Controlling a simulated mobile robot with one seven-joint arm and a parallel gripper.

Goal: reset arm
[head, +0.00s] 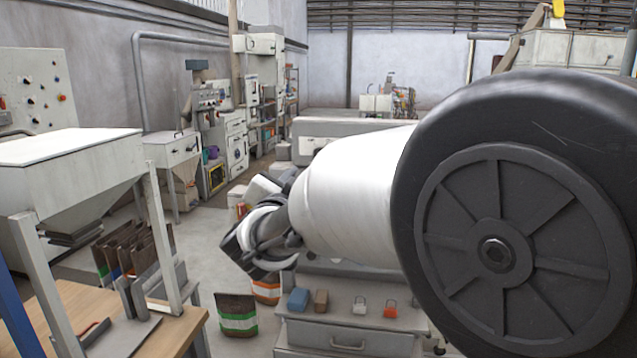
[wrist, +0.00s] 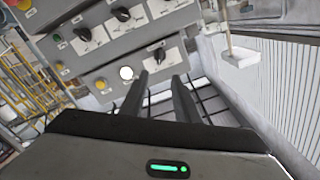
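My arm fills the right and middle of the head view, with a large black round joint cover and a white link reaching left. Its far end bends down near the middle; the fingertips cannot be made out there. In the wrist view my gripper (wrist: 162,88) shows two dark fingers with a gap between them and nothing held. A grey control panel (wrist: 95,55) with black rotary knobs and yellow, red and green buttons lies beyond the fingers, tilted in the picture. I cannot tell whether the fingertips touch it.
A hopper (head: 75,165) on legs stands at left by a wooden table (head: 180,330) with folded bags (head: 135,245). A filled bag (head: 237,314) stands on the floor. A grey cabinet (head: 345,338) bears a blue block (head: 298,300), a brown block (head: 320,301) and two padlocks.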

